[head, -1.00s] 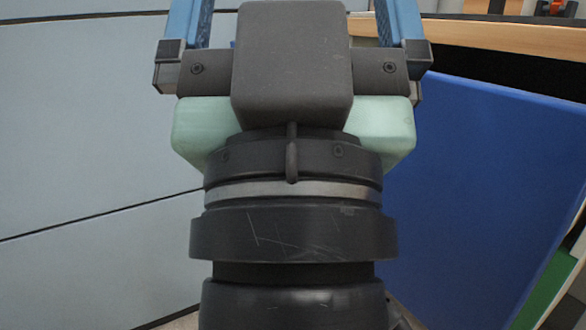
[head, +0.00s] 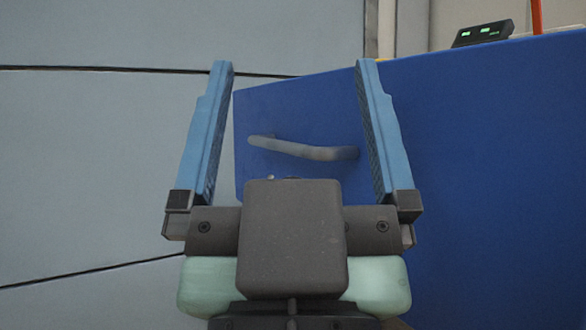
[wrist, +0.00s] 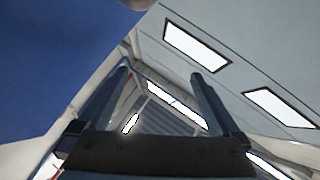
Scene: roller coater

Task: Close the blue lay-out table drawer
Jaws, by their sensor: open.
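A blue drawer front (head: 300,115) fills the middle of the head view, with a curved grey bar handle (head: 305,152) on it. My gripper (head: 294,65) is open and empty, its two blue fingers spread wide. In the head picture the handle shows between the fingers; I cannot tell how far beyond them it is, but no contact is visible. The right finger hides part of the blue face. I cannot tell how far the drawer is pulled out. In the wrist view a blue surface (wrist: 50,50) fills the upper left, beside my open gripper (wrist: 157,75).
A pale grey panelled wall (head: 90,170) stands on the left, close to the drawer front's left edge. A blue surface (head: 490,190) continues on the right. A small dark device with green displays (head: 482,33) sits above it. The wrist view shows bright ceiling lights (wrist: 196,45).

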